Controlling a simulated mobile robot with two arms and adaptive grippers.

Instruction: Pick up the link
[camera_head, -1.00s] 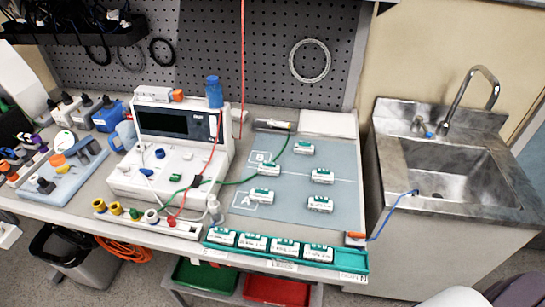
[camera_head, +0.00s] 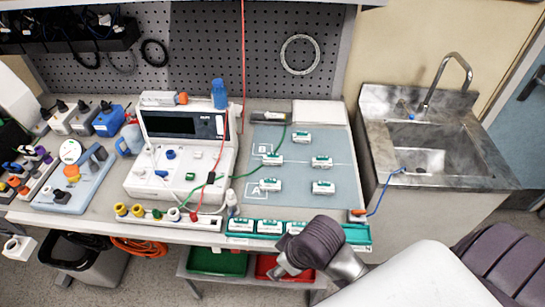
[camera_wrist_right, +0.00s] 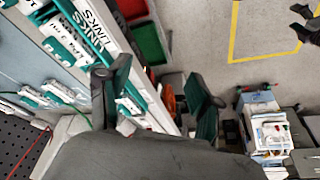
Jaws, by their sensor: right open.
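The links are small white blocks with green tops. Several lie on the blue-grey mat (camera_head: 300,203), one of them a front-right link (camera_head: 323,187). More sit in a row in the teal tray (camera_head: 358,236) along the table's front edge, including a tray link (camera_head: 270,227); my right arm hides the tray's right part. In the right wrist view, my right gripper (camera_wrist_right: 153,95) is open, its two fingers apart, over the tray edge with the white label. A link (camera_wrist_right: 66,47) shows left of the fingers. My left gripper is out of view.
A white pump unit (camera_head: 180,180) with a screen stands left of the mat, with red and green cables around it. Green and red bins (camera_head: 217,262) sit under the table. A sink (camera_head: 430,160) stands at right.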

